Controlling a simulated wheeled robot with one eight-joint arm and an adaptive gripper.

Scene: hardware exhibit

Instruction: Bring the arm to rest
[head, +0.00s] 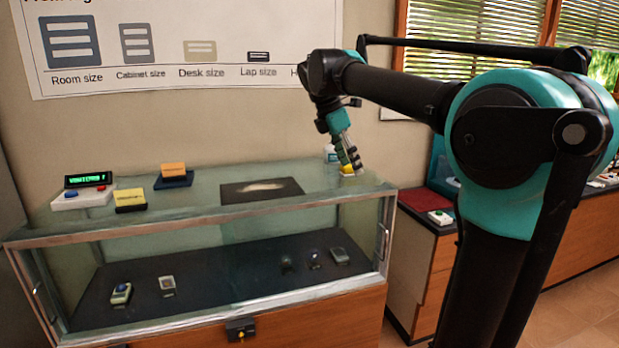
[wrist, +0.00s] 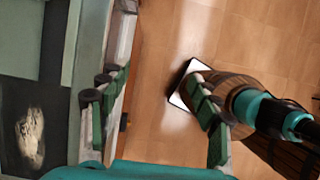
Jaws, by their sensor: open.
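My gripper (head: 348,155) hangs from my raised arm, pointing down near the right end of the glass display case (head: 160,215).
On the case top are a black mat (head: 235,192) with a pale patch, a yellow box (head: 130,199), an orange box (head: 174,170) and a green-lit display (head: 88,180). A wooden cabinet (head: 413,262) stands right of the case. Floor (wrist: 165,40) is open beside it.

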